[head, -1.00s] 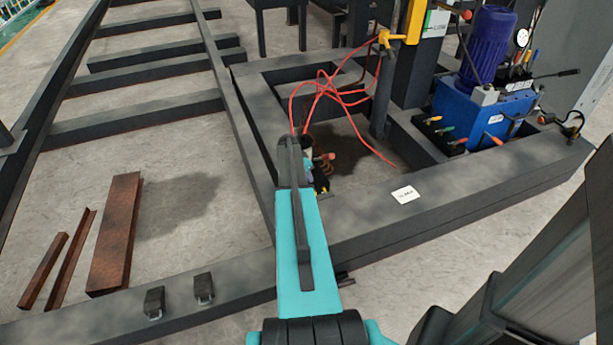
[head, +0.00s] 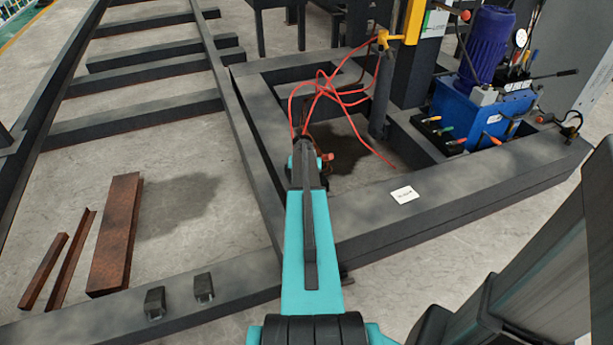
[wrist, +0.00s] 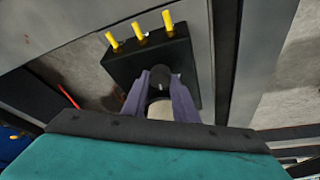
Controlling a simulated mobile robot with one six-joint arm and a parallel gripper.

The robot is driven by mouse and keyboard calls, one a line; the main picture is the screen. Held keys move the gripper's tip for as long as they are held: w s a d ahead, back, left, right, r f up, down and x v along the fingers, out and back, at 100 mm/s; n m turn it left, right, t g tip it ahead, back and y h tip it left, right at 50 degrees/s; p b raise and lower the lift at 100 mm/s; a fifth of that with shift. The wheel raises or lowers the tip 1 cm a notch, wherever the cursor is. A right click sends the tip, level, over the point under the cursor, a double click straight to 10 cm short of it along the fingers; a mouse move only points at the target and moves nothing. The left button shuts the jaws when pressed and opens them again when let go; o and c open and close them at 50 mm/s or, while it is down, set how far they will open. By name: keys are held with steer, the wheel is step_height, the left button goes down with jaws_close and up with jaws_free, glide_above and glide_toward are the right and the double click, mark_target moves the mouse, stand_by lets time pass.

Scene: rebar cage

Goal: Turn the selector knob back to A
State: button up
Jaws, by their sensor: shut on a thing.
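In the wrist view a black box (wrist: 183,62) carries a dark round selector knob (wrist: 159,77) on its face. My gripper (wrist: 160,88) has its two purple-grey fingers on either side of the knob and is shut on it. Three yellow pegs (wrist: 140,31) stand out along the box's upper edge. The knob's markings are not legible, so I cannot tell which position it points to. In the head view my teal arm hides the knob and most of the box.
Dark steel frame beams (head: 450,195) surround the spot. Red cables (head: 325,90) hang loosely just beyond my arm. A blue hydraulic unit (head: 480,108) with coloured levers stands at the right. Rusty steel pieces (head: 115,235) lie on the floor at the left.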

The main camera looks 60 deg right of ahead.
steer(key=shift+s+f+n+t, duration=0.1)
steer(key=shift+s+n+t, duration=0.2)
steer(key=shift+n, duration=0.7)
steer(key=shift+y, duration=0.3)
steer(key=o, duration=1)
steer(key=shift+o, duration=0.2)
steer(key=shift+w+r, duration=0.1)
steer(key=shift+r, duration=0.1)
steer(key=v, duration=1.3)
steer(key=shift+s+a+r+p, duration=0.15)
steer(key=shift+s+r+p, duration=0.1)
steer(key=shift+p, duration=0.1)
steer(key=shift+f, duration=0.1)
